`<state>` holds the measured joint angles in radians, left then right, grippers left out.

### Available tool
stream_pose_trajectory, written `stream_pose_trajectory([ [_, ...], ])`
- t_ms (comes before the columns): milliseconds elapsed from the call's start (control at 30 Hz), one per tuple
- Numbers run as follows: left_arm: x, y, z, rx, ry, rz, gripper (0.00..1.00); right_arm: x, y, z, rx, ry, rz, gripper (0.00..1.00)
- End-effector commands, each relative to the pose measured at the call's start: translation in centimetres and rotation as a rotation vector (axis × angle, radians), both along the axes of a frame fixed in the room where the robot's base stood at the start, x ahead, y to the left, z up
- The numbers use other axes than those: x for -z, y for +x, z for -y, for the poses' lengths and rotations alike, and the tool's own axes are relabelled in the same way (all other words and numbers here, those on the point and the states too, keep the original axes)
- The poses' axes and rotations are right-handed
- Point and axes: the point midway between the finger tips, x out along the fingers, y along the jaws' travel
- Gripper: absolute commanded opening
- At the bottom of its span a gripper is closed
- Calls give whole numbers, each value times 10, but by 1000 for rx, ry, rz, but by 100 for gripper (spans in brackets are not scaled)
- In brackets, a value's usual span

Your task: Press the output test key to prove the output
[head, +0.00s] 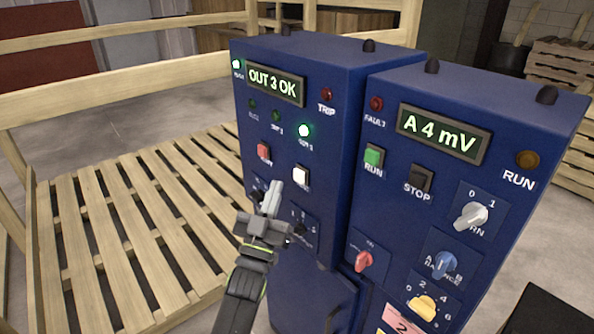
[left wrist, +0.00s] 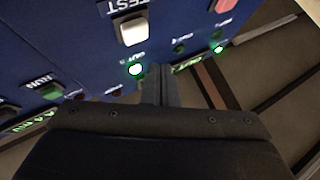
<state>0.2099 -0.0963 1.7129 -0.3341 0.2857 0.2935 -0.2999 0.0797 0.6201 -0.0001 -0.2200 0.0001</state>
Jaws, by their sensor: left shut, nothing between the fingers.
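The blue left cabinet (head: 335,85) has a display (head: 275,87) reading "OUT 3 OK". A white square key (head: 301,176) sits on its front, below a lit green lamp (head: 303,130). In the left wrist view the white key (left wrist: 132,32) has "TEST" printed beside it, and the lit lamp (left wrist: 135,69) shows too. My left gripper (head: 271,188) is shut and empty in front of the cabinet, left of and below the white key in the head view. Its fingers (left wrist: 160,85) look apart from the key in the left wrist view. My right gripper is in neither view.
A red key (head: 264,152) is left of the white one. A selector knob below is partly hidden by my gripper. The right cabinet (head: 500,110) has a display reading "A 4 mV", RUN and STOP keys and several knobs. A wooden pallet (head: 125,225) lies left.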

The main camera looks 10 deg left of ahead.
Motion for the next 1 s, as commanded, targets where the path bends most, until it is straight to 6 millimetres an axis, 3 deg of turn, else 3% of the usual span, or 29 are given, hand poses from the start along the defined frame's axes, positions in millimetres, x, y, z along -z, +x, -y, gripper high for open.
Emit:
stream_pose_trajectory([
  [300,-1,-19,-15,0,0,0,0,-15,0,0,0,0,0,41],
  [900,1,-19,-15,0,0,-1,0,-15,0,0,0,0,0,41],
  [1000,15,-16,-17,-5,2,-38,0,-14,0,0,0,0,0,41],
])
